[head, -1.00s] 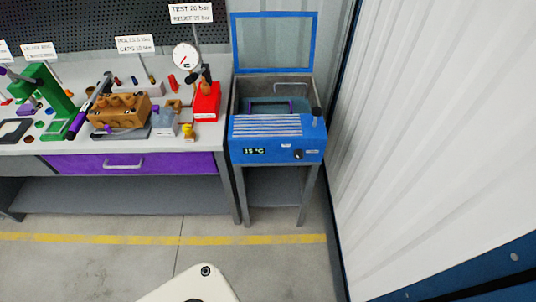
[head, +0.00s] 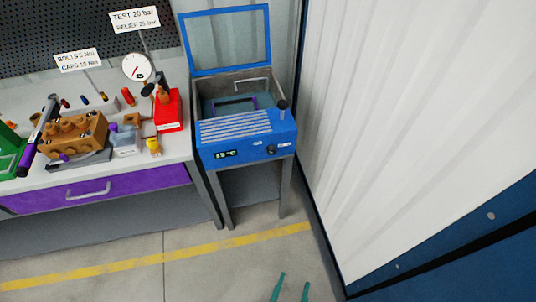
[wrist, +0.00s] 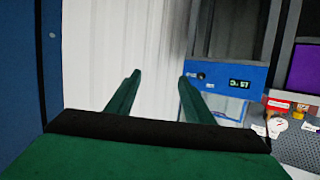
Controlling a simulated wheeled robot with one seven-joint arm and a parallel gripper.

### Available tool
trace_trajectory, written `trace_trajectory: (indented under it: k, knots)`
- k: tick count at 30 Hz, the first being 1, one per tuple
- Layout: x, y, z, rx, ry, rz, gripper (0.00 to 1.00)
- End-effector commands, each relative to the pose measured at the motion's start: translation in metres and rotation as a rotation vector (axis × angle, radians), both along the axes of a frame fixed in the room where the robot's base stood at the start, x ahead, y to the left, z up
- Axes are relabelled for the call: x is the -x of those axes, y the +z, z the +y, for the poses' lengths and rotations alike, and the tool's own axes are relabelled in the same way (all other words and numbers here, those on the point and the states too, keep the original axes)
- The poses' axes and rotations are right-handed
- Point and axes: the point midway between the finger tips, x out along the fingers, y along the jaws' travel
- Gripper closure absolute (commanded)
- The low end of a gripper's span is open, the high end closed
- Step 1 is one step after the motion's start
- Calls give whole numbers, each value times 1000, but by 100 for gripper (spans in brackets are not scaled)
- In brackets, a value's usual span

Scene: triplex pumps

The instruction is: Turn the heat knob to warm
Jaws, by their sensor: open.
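The heat knob (head: 271,149) is a small black dial on the front of the blue heater (head: 240,148), right of a lit temperature display (head: 226,154). In the wrist view the heater appears upside down, with the knob (wrist: 201,75) left of the display (wrist: 240,84). The heater's lid stands raised over its open bath. My gripper (head: 292,287) shows two green fingers at the bottom of the head view, apart from the heater. In the wrist view my gripper (wrist: 159,76) is open and empty, its right fingertip just left of the knob in the picture.
A bench (head: 110,191) with a purple drawer stands left of the heater and holds a brown pump block (head: 73,134), a red hand pump (head: 168,108) and a gauge (head: 137,67). A white corrugated wall (head: 400,120) closes off the right. The floor in front of the heater is clear.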

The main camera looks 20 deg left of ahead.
Motion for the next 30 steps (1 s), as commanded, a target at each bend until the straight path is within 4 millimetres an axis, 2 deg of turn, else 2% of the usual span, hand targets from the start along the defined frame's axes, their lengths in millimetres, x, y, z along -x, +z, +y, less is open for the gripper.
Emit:
trace_trajectory:
  k: [1, 6, 9, 13, 17, 21, 25, 30]
  knots:
    - [-18, -12, 1, -13, 7, 1, 52]
    - [-72, -49, 13, -63, 59, 23, 52]
    - [-107, -63, 25, -95, 106, 26, 52]
    - [-155, -72, 47, -141, 186, 14, 52]
    - [-205, -67, 73, -189, 281, -18, 52]
    - [-254, -48, 103, -235, 391, -76, 52]
    - [-288, -25, 124, -268, 474, -135, 52]
    - [-311, -4, 140, -294, 536, -188, 52]
